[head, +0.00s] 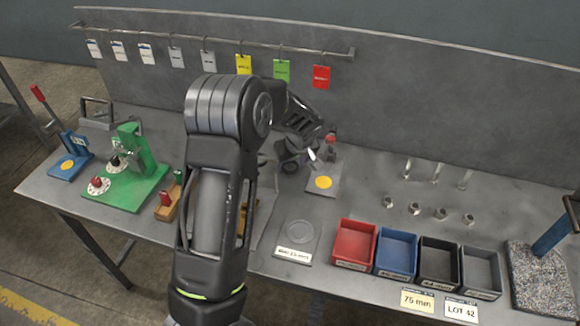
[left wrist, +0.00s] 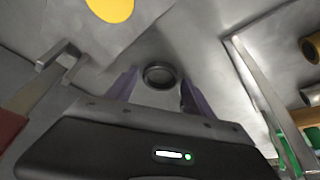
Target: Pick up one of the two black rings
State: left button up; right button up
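A black ring (left wrist: 160,75) lies flat on the grey metal surface in the left wrist view. It sits between the two purplish fingers of my left gripper (left wrist: 158,92), which are spread apart with nothing held. In the head view my left gripper (head: 300,158) points down over the back middle of the table, beside the plate with the yellow disc. I cannot make out the ring there, as my arm and gripper cover that area. A second black ring is not clearly visible in either view. My right gripper is not in view.
The yellow-disc plate (head: 329,169) with a red-topped device stands right of the gripper. A green press (head: 129,158) is at left. Red (head: 354,243), blue (head: 396,252), black and grey bins line the front right. Tags hang from a rail behind. Metal handles flank the ring in the wrist view.

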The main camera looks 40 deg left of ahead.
pick_arm(q)
jog(key=c, duration=1.1)
jog(key=shift+r, duration=0.1)
notch_tip(320, 180, up, 10)
jog(key=shift+f+b, duration=0.1)
jog(key=shift+b, duration=0.65)
